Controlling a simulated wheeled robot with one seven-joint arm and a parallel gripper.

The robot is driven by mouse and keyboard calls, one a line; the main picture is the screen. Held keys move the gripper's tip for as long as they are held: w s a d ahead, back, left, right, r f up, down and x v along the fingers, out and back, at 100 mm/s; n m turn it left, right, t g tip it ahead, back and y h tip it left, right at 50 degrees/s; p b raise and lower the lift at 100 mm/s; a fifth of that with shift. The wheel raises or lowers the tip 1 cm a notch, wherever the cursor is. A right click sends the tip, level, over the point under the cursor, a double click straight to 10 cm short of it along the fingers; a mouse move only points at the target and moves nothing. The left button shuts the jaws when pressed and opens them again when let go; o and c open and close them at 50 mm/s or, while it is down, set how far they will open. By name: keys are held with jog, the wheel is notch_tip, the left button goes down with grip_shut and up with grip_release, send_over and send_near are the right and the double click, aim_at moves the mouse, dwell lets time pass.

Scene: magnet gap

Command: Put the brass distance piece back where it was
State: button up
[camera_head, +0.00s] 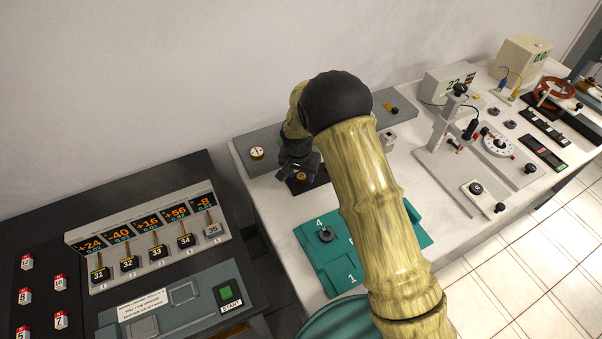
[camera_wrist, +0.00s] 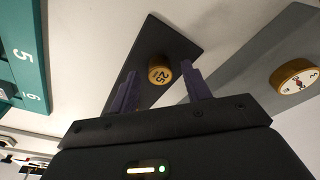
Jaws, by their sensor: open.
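A small brass piece marked 25 (camera_wrist: 159,75) sits on a dark plate (camera_wrist: 178,42) in the wrist view. My gripper (camera_wrist: 158,70) is open, with its two purple fingers apart on either side of the piece in that view. I cannot tell whether either finger touches it. In the head view the brass piece (camera_head: 302,177) shows just below my gripper (camera_head: 299,168), on the dark plate (camera_head: 318,181). My arm hides part of the table there.
A grey plate (camera_head: 270,136) with a round white-faced brass dial (camera_head: 257,153) lies left of the dark plate. A teal numbered tray (camera_head: 318,255) is in front, partly behind my arm. Instruments (camera_head: 448,125) stand on the right of the white table. A console (camera_head: 150,245) is at left.

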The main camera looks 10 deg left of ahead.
notch_tip(320, 180, up, 12)
jog(key=s+b, duration=0.1)
jog(key=shift+s, duration=0.4)
jog(key=shift+a, duration=0.1)
dwell(0.5)
jog(key=s+d+r, duration=0.2)
jog(key=s+d, duration=0.1)
jog(key=d, duration=0.6)
jog(key=s+d+r, duration=0.3)
jog(key=s+d, duration=0.1)
jog(key=d, duration=0.5)
jog(key=s+d+n, duration=0.1)
jog(key=s+d, duration=0.8)
jog(key=s, duration=0.3)
jog(key=shift+r+n+t, duration=0.25)
jog(key=shift+n+t, duration=0.05)
jog(key=shift+t, duration=0.1)
jog(key=shift+d, duration=0.1)
jog(key=shift+c, duration=0.5)
